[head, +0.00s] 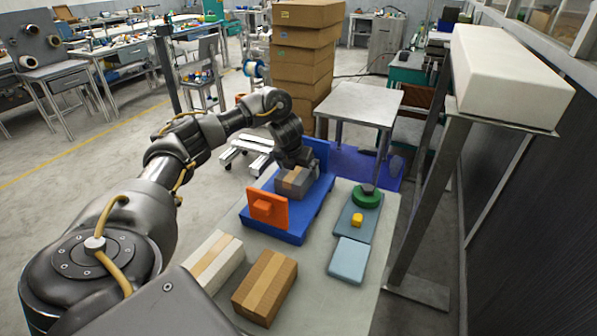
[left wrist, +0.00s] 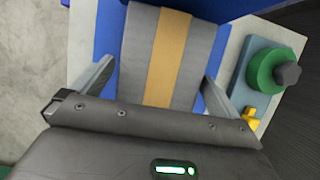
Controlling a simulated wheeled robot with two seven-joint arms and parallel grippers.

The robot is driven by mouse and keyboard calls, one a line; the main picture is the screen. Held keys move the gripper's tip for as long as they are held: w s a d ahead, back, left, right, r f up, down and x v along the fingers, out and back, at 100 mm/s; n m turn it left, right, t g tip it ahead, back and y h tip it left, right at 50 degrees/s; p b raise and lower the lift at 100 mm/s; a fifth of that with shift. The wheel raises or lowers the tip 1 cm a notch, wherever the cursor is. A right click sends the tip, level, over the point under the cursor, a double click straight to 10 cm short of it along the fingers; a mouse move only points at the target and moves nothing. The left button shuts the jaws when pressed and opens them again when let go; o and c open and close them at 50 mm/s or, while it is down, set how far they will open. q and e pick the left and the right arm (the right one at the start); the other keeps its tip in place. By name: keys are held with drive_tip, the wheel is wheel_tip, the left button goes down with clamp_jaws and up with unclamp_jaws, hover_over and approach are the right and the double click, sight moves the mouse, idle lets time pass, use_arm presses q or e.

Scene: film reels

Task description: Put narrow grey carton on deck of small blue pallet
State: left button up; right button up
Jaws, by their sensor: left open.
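The narrow grey carton (head: 291,187), with a tan tape stripe, sits on the deck of the small blue pallet (head: 294,225), near its far end. It fills the middle of the left wrist view (left wrist: 198,62), with the blue pallet (left wrist: 108,32) beneath it. My left gripper (head: 299,163) is right over the carton. In the left wrist view its fingers (left wrist: 158,74) are open, one on each side of the carton; I cannot tell whether they touch it. The carton's underside is hidden. My right gripper is not in view.
An orange block (head: 268,207) stands at the pallet's near end. A white carton (head: 213,262) and a brown carton (head: 265,286) lie nearer. To the right are a blue-grey box (head: 348,260), a green round piece (head: 367,198) and a small yellow piece (head: 357,220).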

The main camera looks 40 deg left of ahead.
use_arm(q)
drive_tip(key=p+v, duration=0.4)
drive_tip(key=v, duration=0.6)
drive_tip(key=shift+s+r, duration=0.1)
drive_tip(key=shift+r, duration=0.1)
